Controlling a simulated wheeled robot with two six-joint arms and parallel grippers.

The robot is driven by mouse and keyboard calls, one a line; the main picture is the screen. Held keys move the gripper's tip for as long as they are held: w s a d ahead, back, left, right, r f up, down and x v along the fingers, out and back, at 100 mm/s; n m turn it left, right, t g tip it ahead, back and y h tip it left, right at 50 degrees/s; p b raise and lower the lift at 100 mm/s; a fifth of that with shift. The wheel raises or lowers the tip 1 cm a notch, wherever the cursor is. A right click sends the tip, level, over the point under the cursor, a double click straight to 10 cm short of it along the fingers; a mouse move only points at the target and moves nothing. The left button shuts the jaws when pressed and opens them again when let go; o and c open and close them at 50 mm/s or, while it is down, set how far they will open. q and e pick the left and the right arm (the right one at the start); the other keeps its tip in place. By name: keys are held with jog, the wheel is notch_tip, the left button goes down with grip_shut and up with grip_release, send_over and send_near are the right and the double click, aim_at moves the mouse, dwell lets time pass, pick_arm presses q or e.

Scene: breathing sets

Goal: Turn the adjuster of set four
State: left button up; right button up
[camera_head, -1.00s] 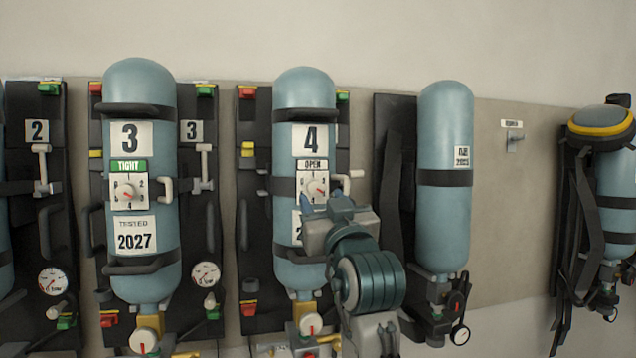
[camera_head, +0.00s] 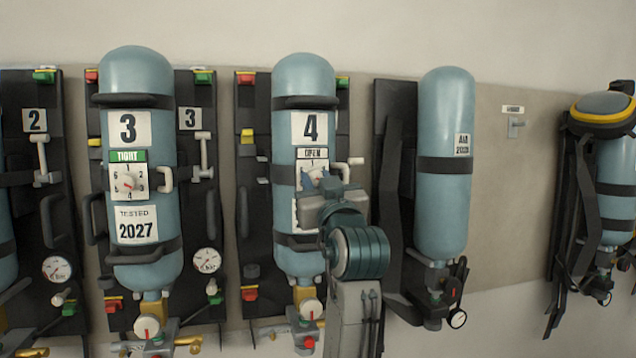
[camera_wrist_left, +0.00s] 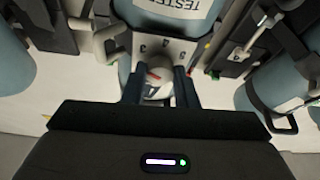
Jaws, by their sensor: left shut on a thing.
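Set four is a blue cylinder (camera_head: 303,80) with a "4" label (camera_head: 311,128), strapped upright to a black backplate. Below the label is its "OPEN" plate (camera_head: 312,153) with a white numbered dial; my gripper partly covers the dial in the head view. My left gripper (camera_head: 319,180) is at this dial. In the left wrist view its two fingers (camera_wrist_left: 160,88) are shut on the round adjuster knob (camera_wrist_left: 156,90), one on each side. A red mark (camera_wrist_left: 153,75) shows on the knob. My right gripper is not in view.
Set three (camera_head: 137,75), with a "TIGHT" dial (camera_head: 129,182), hangs to the left. An unnumbered cylinder (camera_head: 445,115) hangs to the right. A light side handle (camera_head: 354,161) sticks out close to my gripper. The wall around the small hook (camera_head: 516,127) is clear.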

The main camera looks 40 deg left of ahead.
pick_arm(q)
jog(key=shift+m, duration=0.3)
jog(key=m, duration=0.1)
jog(key=m+t+h+p, duration=0.1)
jog(key=m, duration=0.1)
jog(key=m+t+h+p, duration=0.1)
jog(key=m, duration=0.1)
jog(key=shift+s+a+r, duration=0.1)
jog(key=shift+r, duration=0.15)
jog(key=m+h+p, duration=0.1)
jog(key=m+p, duration=0.1)
jog(key=m, duration=0.1)
jog(key=m+t+h+p, duration=0.1)
jog(key=m+h+p, duration=0.1)
jog(key=m, duration=0.1)
jog(key=shift+s+r+t+p, duration=0.1)
jog(key=shift+t+p, duration=0.2)
jog(key=shift+a+m+h+p, duration=0.1)
jog(key=shift+m+h+p, duration=0.35)
jog(key=shift+m, duration=0.65)
jog(key=shift+m+h+p, duration=0.35)
jog(key=shift+m+p, duration=0.05)
jog(key=shift+m, duration=0.9)
jog(key=o, duration=1)
jog(key=shift+f, duration=0.2)
